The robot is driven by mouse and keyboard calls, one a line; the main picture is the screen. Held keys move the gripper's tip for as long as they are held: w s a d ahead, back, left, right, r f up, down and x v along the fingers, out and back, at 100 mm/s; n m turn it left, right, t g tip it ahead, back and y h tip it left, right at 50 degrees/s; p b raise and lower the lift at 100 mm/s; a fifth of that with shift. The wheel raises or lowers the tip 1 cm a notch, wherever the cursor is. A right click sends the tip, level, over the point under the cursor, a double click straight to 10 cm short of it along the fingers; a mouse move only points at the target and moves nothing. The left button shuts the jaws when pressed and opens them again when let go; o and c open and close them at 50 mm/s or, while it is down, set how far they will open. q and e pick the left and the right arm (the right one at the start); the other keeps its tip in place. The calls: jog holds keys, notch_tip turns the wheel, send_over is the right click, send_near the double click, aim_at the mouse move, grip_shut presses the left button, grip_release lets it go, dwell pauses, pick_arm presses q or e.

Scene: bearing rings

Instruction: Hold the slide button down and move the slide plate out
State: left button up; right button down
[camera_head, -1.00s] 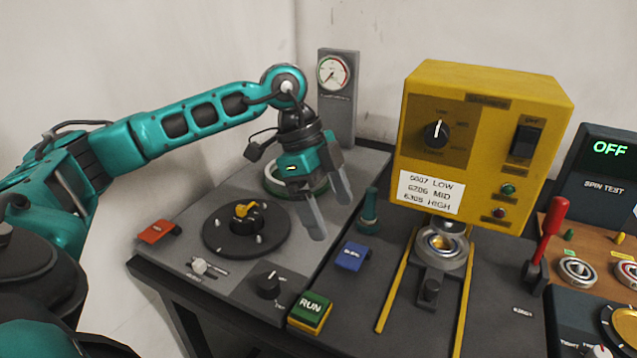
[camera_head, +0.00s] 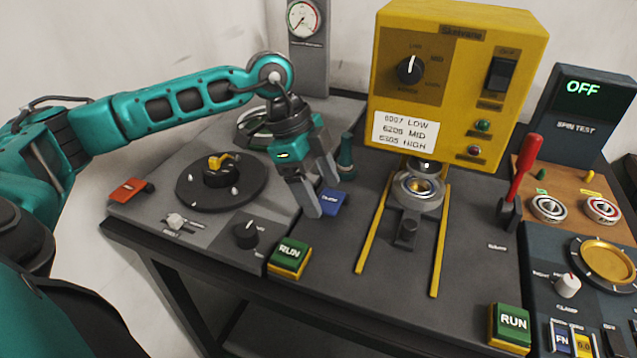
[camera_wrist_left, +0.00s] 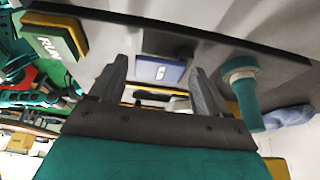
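A blue button (camera_head: 335,203) with small white lettering, which I take for the slide button, sits on the dark bench top left of the yellow rails. My left gripper (camera_head: 322,197) is open and empty, fingers pointing down, just behind and left of the button; contact cannot be told. In the left wrist view the blue button (camera_wrist_left: 160,70) appears between and beyond the two spread fingers (camera_wrist_left: 158,85). The slide plate (camera_head: 408,231), a dark plate with a knob, lies between two yellow rails under the yellow press, with a bearing ring (camera_head: 418,188) on it. My right gripper is not in view.
A green RUN button (camera_head: 289,254) is left and in front of the blue one. A teal post (camera_head: 346,158) stands close behind the gripper. The yellow press (camera_head: 455,85) rises behind the rails; a red lever (camera_head: 520,180) stands to their right. The bench in front of the plate is clear.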

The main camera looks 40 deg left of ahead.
pick_arm(q)
jog(key=c, duration=0.7)
jog(key=shift+c, duration=0.2)
